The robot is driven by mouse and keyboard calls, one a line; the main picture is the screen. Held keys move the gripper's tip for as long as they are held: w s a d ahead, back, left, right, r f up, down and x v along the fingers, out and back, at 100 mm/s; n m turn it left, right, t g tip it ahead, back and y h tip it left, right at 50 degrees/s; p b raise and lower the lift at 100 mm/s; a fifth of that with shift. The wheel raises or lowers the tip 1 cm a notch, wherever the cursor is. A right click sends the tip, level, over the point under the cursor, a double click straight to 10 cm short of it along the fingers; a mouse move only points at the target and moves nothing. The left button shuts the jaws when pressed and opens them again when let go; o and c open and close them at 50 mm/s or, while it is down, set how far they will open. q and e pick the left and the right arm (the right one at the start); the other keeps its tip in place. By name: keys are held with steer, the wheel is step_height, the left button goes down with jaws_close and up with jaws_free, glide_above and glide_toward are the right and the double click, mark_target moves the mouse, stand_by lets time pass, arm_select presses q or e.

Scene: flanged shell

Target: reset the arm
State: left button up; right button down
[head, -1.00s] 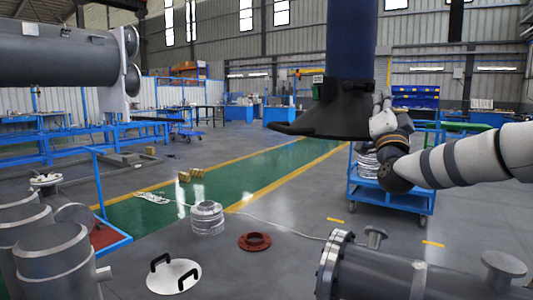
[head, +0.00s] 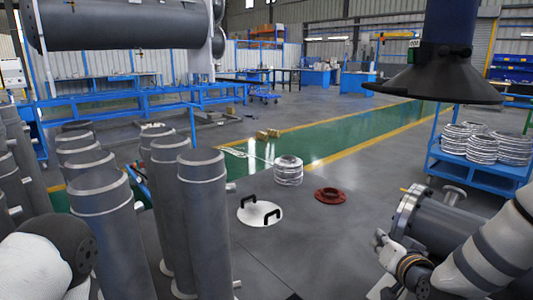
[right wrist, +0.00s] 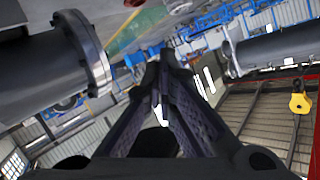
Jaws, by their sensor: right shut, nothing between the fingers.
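My right arm comes in from the lower right in the head view, bent, with its gripper (head: 382,244) small and partly hidden by the wrist. The gripper is beside the near left end of a grey flanged shell (head: 450,224). In the right wrist view its two dark fingers (right wrist: 163,62) come together at the tips, with nothing between them. The shell's bolted flange (right wrist: 84,50) shows to the left of the fingers, apart from them in the picture. A white and black part of my left arm shows at the lower left of the head view; its gripper is out of frame.
Several grey upright cylinders (head: 205,215) crowd the left. A white lid with black handles (head: 260,213), a red flange ring (head: 331,194) and a silver coil (head: 289,170) lie on open floor. A blue cart (head: 480,170) stands right; a dark hood (head: 440,82) hangs above.

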steer(key=s+a+f+n+g+y, duration=0.1)
steer(key=s+a+f+g, duration=0.25)
steer(key=s+f, duration=0.6)
steer(key=s+a+f+n+g+y, duration=0.15)
steer(key=s+f+g, duration=0.25)
steer(key=s+f, duration=0.5)
steer(key=s+f+n+g+h, duration=0.2)
steer(key=s+g, duration=0.6)
steer(key=s, duration=2.1)
steer(key=shift+f, duration=0.55)
